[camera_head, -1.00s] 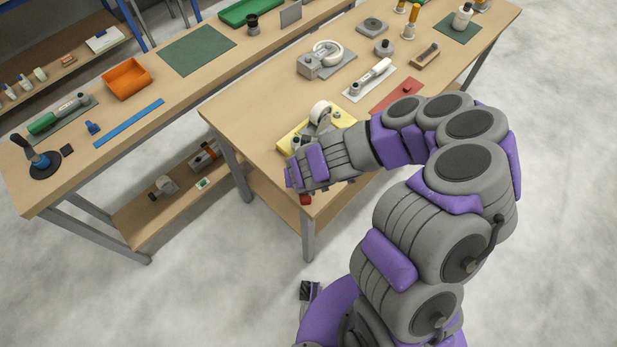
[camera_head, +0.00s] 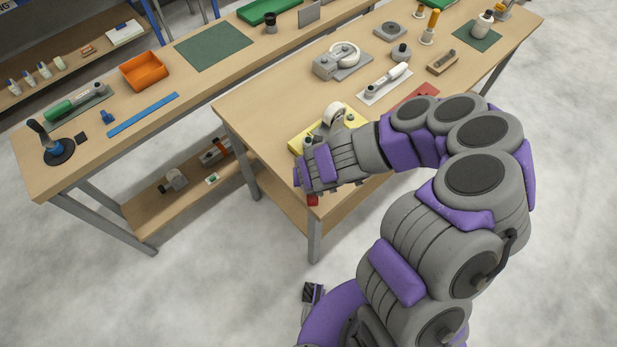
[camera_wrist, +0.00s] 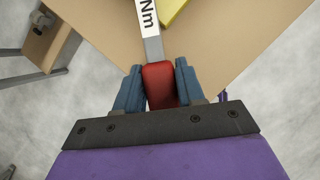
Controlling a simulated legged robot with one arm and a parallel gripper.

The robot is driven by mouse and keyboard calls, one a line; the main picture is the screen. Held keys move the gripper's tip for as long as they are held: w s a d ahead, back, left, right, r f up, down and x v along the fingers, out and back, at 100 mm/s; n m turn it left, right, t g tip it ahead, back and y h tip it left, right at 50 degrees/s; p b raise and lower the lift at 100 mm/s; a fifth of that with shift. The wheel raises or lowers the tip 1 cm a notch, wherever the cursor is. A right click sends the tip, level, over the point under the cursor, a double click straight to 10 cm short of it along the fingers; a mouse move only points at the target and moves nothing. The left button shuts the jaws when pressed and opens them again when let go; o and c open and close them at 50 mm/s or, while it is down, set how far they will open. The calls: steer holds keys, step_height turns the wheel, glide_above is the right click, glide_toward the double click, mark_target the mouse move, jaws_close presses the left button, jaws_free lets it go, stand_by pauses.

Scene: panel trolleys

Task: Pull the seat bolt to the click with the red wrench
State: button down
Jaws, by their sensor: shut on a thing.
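The red wrench shows in the wrist view as a red handle (camera_wrist: 160,84) with a grey shaft and a white label reading "Nm". My gripper (camera_wrist: 160,88) is shut on this red handle, one blue finger on each side. In the head view a red bit of the wrench (camera_head: 312,200) shows below my gripper (camera_head: 308,186) at the table's near corner. A yellow plate (camera_head: 300,142) carries a grey fixture with a pale ring (camera_head: 334,114) just behind my gripper. The seat bolt and the wrench's far end are hidden or cannot be made out.
The wooden table (camera_head: 262,112) also holds a grey clamp-like block (camera_head: 335,66), a white-handled tool (camera_head: 393,78) and a red mat (camera_head: 424,91). A second bench (camera_head: 62,173) stands at left with an orange bin (camera_head: 144,72). Open floor lies in front.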

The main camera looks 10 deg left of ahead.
stand_by(0.3)
steer(key=shift+r+p, duration=0.85)
steer(key=shift+r, duration=0.2)
steer(key=shift+f, duration=0.1)
steer(key=c, duration=1.3)
jaws_free()
jaws_close()
